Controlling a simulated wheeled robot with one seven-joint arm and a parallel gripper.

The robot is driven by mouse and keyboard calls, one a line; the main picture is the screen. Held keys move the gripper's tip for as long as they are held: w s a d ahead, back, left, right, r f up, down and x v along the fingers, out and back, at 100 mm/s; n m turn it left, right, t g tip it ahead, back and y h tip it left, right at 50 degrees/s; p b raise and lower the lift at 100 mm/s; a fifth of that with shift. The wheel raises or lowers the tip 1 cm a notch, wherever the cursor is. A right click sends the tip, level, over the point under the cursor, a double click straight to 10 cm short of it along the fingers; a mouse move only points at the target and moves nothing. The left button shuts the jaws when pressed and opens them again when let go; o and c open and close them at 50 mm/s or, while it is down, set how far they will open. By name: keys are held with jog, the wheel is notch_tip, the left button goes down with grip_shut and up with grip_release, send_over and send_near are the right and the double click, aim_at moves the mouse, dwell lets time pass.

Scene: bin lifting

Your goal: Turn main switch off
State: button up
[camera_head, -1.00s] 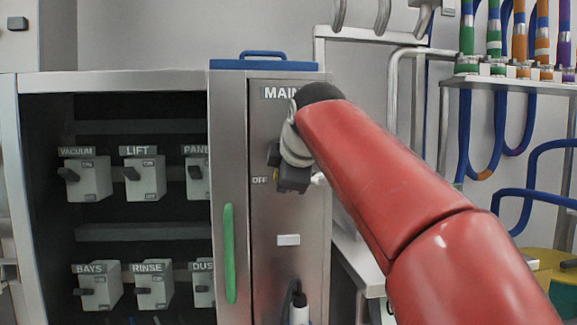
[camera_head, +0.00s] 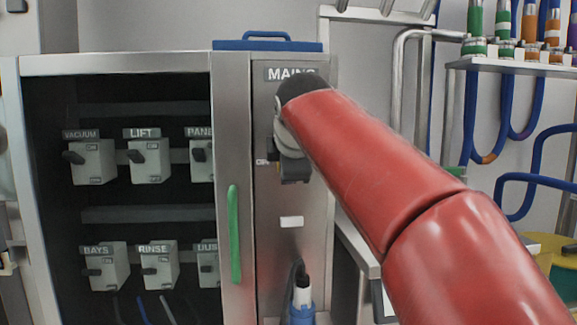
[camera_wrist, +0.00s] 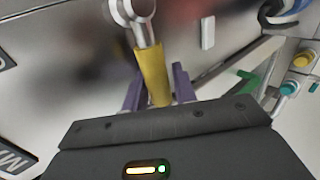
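The main switch panel is a narrow steel door (camera_head: 290,255) under a "MAINS" label (camera_head: 283,74), right of the open switch cabinet. My gripper (camera_wrist: 160,78) is at this panel; in the head view my wrist covers its fingers and most of the switch. In the wrist view, a yellow handle (camera_wrist: 151,75) on a round metal shaft (camera_wrist: 143,30) lies between my two purple fingers. A narrow gap shows at its right side; contact at the left is unclear. Part of an "OFF" label shows left of my wrist in the head view.
The open cabinet at left holds several grey switch boxes, such as "LIFT" (camera_head: 150,160) and "RINSE" (camera_head: 157,265). A green vertical handle (camera_head: 234,235) is left of the panel. A blue plug (camera_head: 301,305) hangs below. Hoses and a shelf (camera_head: 510,62) stand at right.

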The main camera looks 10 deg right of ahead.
jog(key=v, duration=0.7)
jog(key=shift+s+r, duration=0.2)
jog(key=shift+s, duration=0.15)
jog(key=s+d+f+m+g, duration=0.2)
jog(key=s+f+m, duration=0.4)
jog(key=f, duration=0.6)
jog(key=s+d+f+m+g, duration=0.1)
jog(key=s+d+f+m, duration=0.1)
jog(key=s+f+m, duration=0.4)
jog(key=s+d+f+m+g, duration=0.2)
jog(key=s+f+m, duration=0.4)
jog(key=f, duration=1.3)
jog(key=s+d, duration=0.1)
jog(key=s, duration=0.3)
jog(key=shift+f+g, duration=0.15)
jog(key=shift+g, duration=0.15)
